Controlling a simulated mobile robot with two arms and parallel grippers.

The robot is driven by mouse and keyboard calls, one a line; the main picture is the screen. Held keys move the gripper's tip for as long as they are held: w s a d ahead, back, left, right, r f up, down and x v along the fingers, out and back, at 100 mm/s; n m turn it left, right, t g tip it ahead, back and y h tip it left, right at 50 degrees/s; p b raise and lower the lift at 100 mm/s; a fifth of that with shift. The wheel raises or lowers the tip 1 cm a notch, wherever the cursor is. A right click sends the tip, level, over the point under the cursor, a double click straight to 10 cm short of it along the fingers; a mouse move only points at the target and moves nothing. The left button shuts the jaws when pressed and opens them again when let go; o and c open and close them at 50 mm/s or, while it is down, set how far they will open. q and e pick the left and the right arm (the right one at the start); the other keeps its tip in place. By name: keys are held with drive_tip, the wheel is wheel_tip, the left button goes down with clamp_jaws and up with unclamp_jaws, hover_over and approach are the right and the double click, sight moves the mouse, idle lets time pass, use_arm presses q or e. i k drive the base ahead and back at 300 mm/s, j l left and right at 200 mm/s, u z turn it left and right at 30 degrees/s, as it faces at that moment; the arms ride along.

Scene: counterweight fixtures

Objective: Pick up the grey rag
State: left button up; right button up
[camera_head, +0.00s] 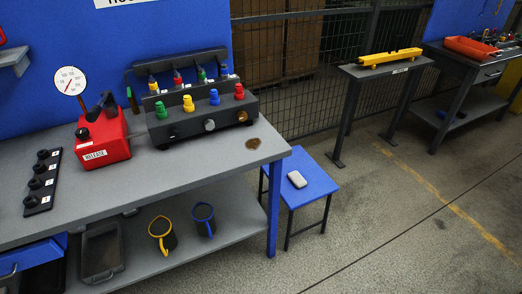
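A small light-grey rounded item (297,179), which looks like the folded grey rag, lies on top of the blue stool (313,170). It is near the middle of the stool's seat, with nothing on it. Its cloth texture is too small to tell. Neither of my grippers shows in the head view.
The grey workbench (190,170) beside the stool holds a red gauge box (102,140), a dark fixture with coloured knobs (203,115) and a brown stain (253,143). A lower shelf (225,222) holds two mugs and a tray. Floor right of the stool is clear.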

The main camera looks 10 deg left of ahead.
sight(298, 181)
drive_tip(key=i+l, duration=0.65)
drive_tip(key=l, duration=0.2)
drive_tip(key=i+l+u, duration=0.1)
drive_tip(key=i+l, duration=0.25)
drive_tip(key=l, duration=0.1)
